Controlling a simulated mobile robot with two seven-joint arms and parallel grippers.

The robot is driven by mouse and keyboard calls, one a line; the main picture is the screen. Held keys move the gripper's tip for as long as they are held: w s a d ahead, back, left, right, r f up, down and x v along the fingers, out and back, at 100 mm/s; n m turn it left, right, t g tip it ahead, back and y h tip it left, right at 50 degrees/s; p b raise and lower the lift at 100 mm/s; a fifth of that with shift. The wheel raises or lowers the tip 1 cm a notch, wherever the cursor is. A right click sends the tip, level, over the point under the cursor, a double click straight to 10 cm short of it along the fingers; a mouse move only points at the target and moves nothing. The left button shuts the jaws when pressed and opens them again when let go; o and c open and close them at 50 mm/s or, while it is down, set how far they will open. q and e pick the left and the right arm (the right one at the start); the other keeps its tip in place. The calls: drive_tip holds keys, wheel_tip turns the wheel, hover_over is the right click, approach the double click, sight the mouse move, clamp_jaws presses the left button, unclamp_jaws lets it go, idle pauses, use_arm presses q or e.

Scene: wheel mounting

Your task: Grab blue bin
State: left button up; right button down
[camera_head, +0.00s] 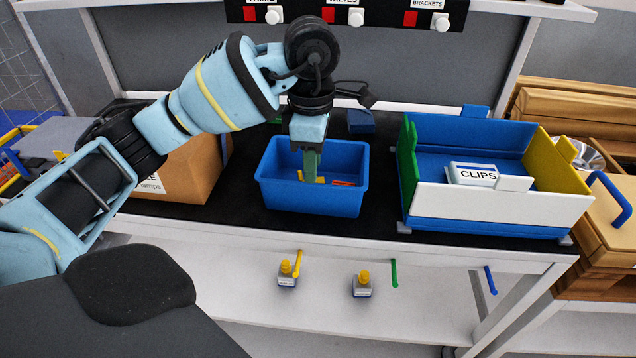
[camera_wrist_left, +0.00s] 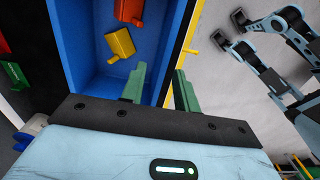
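The blue bin (camera_head: 312,205) stands upright on the black table top, with its open top up. It holds small yellow and orange-red parts. My left gripper (camera_head: 311,170) points down over the bin, and its green fingers show against the bin's inside. In the left wrist view the gripper (camera_wrist_left: 157,88) is open, its two green fingers apart. One finger overlaps the inside of the blue bin (camera_wrist_left: 88,75), and the other lies beyond the bin's wall on the right. I cannot tell whether either finger touches the wall. My right gripper is not identifiable.
A cardboard box (camera_head: 190,172) stands left of the bin, behind my left arm. Coloured hooks and two small bottles (camera_head: 287,275) are below the table's front edge.

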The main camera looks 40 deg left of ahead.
sight(310, 206)
use_arm(q)
drive_tip(key=shift+s+a+f, duration=0.1)
drive_tip(key=shift+f, duration=1.75)
drive_tip(key=shift+s+a+f, duration=0.1)
drive_tip(key=shift+f, duration=1.7)
clamp_jaws()
